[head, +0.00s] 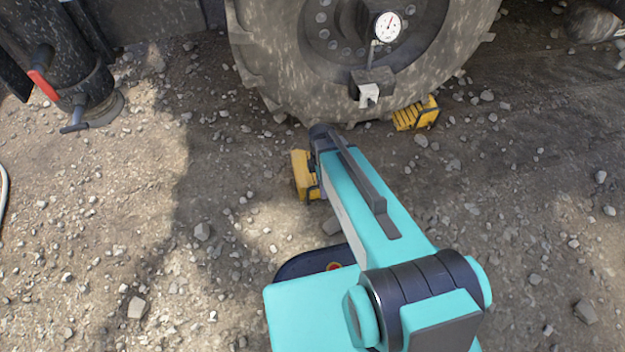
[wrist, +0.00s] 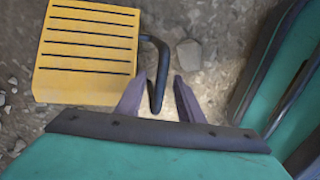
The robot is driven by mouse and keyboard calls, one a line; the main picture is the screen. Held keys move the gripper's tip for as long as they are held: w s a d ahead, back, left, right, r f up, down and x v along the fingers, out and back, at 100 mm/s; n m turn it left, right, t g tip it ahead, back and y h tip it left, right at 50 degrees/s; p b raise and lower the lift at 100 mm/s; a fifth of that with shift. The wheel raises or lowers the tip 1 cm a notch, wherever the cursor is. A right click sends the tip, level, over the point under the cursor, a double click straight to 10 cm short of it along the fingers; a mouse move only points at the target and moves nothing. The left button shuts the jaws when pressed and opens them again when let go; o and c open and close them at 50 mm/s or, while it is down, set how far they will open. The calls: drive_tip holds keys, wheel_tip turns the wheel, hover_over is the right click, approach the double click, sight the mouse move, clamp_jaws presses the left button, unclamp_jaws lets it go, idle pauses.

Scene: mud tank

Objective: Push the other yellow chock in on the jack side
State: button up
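One yellow chock (head: 301,176) lies on the dirt in front of the tyre (head: 262,70), on the side toward the jack (head: 82,88), partly hidden by my arm. In the wrist view its ridged yellow face (wrist: 85,55) fills the upper left, and its dark bent handle (wrist: 161,62) reaches down between my fingers. My gripper (wrist: 159,80) is open around the handle, with gaps to the fingers. My fingers are hidden behind my arm in the head view. The other yellow chock (head: 417,113) sits at the tyre's right side, seemingly against it.
A dial gauge (head: 387,27) stands on a dark block (head: 372,82) in front of the wheel. The jack has a red handle (head: 42,86). Loose stones (head: 137,307) dot the ground. Open dirt lies between the jack and the near chock.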

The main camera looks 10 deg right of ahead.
drive_tip(key=shift+c, duration=0.2)
clamp_jaws()
drive_tip(key=shift+a+p, duration=0.3)
drive_tip(key=shift+a, duration=0.35)
drive_tip(key=shift+w, duration=0.15)
drive_tip(key=shift+w+d+p, duration=0.1)
drive_tip(key=shift+w+p, duration=2.85)
drive_tip(key=shift+w, duration=5)
